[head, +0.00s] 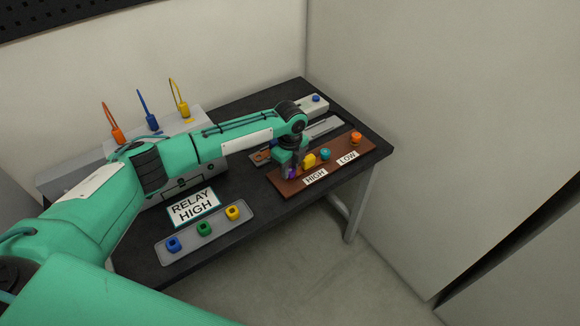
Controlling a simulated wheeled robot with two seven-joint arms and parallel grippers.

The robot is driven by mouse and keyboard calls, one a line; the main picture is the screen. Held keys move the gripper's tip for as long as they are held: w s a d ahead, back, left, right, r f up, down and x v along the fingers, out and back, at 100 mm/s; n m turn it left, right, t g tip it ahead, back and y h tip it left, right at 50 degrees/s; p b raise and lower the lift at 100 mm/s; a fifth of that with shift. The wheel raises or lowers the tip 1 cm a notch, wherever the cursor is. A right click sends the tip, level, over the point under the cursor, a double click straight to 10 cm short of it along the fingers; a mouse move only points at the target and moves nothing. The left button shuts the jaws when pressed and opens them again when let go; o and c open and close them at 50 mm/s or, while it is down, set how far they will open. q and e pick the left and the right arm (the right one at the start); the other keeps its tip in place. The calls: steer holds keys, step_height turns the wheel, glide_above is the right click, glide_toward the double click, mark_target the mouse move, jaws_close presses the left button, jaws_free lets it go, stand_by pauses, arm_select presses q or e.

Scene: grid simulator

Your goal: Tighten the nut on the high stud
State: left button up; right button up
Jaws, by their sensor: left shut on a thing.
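A brown board (283,187) lies on the dark table, with a HIGH label (315,177) and a LOW label (347,158) on its front. My left gripper (291,168) points down at the board's left end, left of the HIGH label. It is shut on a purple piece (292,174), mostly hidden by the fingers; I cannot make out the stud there. Right of it stand a yellow piece (309,160), a teal piece (325,154) and, at the far right end, an orange piece (356,138). My right gripper is out of view.
A sign (193,206) reads RELAY HIGH. A grey tray (187,240) at the front holds blue, green and yellow square nuts. Orange, blue and yellow cabled plugs (151,121) stand on a grey box at the back. A wall is behind the table.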

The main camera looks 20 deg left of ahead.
arm_select(q)
steer(key=m, duration=0.3)
steer(key=shift+m, duration=1)
steer(key=shift+m, duration=2.6)
steer(key=m, duration=0.5)
